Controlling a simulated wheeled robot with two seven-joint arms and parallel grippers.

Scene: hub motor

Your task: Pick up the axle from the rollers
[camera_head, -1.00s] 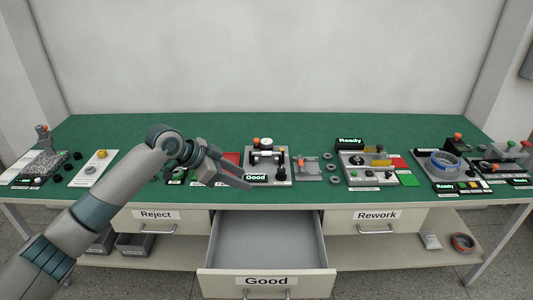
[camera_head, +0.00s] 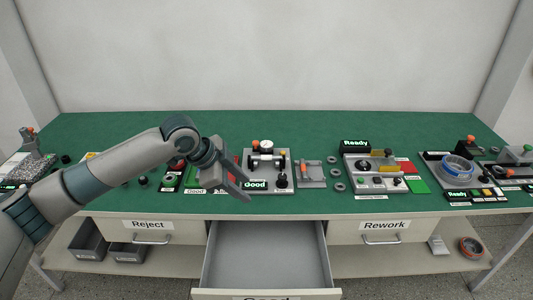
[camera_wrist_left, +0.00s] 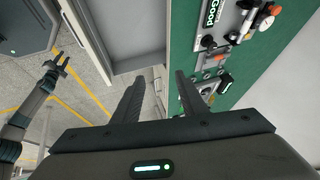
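The axle (camera_head: 267,160) lies level across the rollers of a small grey fixture (camera_head: 256,183) with a dial gauge, near the middle of the bench. The fixture's display reads "Good". My left gripper (camera_head: 243,184) is in front and to the left of the fixture, apart from the axle. Its two fingers are spread with nothing between them, as the left wrist view (camera_wrist_left: 158,97) also shows. There the fixture is at the upper right, beyond the fingers. My right gripper (camera_wrist_left: 56,66) shows small at the left of the left wrist view, fingers apart and empty.
The open drawer (camera_head: 212,270) labelled "Good" juts out below the fixture. The "Reject" drawer (camera_head: 150,237) and "Rework" drawer (camera_head: 385,236) are shut. A "Ready" station (camera_head: 358,185) stands to the right, with several rings (camera_head: 338,187) between. The green bench top (camera_head: 330,130) is clear behind.

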